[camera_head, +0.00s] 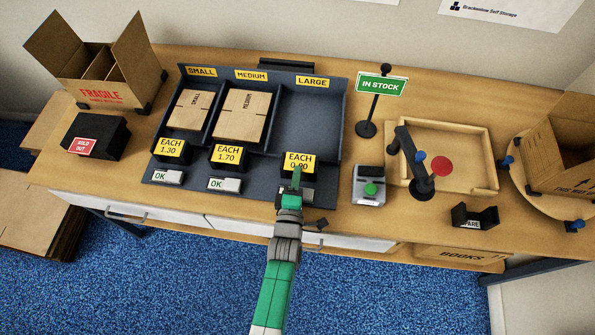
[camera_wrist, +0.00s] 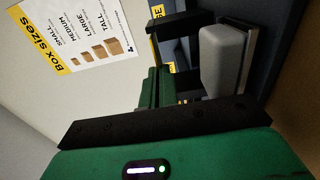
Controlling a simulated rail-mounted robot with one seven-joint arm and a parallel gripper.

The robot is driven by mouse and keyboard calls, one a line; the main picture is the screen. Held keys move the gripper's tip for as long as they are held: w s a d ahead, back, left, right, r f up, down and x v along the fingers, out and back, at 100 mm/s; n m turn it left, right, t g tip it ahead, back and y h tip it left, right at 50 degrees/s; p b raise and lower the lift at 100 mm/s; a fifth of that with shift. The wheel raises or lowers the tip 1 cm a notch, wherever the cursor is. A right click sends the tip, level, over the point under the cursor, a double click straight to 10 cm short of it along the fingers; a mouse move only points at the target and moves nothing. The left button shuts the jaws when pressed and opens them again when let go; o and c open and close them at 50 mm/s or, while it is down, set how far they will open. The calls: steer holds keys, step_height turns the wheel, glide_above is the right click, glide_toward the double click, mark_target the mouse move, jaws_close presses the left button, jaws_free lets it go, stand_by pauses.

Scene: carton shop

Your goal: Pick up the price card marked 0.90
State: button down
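The yellow price card marked 0.90 (camera_head: 300,160) stands at the front of the empty large compartment of the dark sorting tray (camera_head: 315,125). My gripper (camera_head: 297,181) is directly in front of the card, and its green tip overlaps the card's lower part. I cannot tell whether it touches the card. In the wrist view, green finger parts (camera_wrist: 152,90) point toward a dark holder, with slivers of yellow beside it. A grey block (camera_wrist: 224,60) lies close to the fingers there. The finger gap is not clear, and most of the card is hidden in that view.
Cards marked 1.30 (camera_head: 171,148) and 1.70 (camera_head: 229,155) stand to the left, with OK blocks (camera_head: 224,184) in front. Flat cartons (camera_head: 242,115) fill two compartments. A green-button device (camera_head: 370,188) and an IN STOCK sign (camera_head: 381,85) stand to the right.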

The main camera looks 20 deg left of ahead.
steer(key=r, duration=0.1)
steer(key=r+p, duration=0.1)
steer(key=r, duration=0.1)
steer(key=shift+s+r, duration=0.2)
steer(key=shift+s, duration=0.15)
steer(key=r+p+v, duration=0.1)
steer(key=p+v, duration=0.4)
steer(key=v, duration=1)
steer(key=shift+r, duration=0.15)
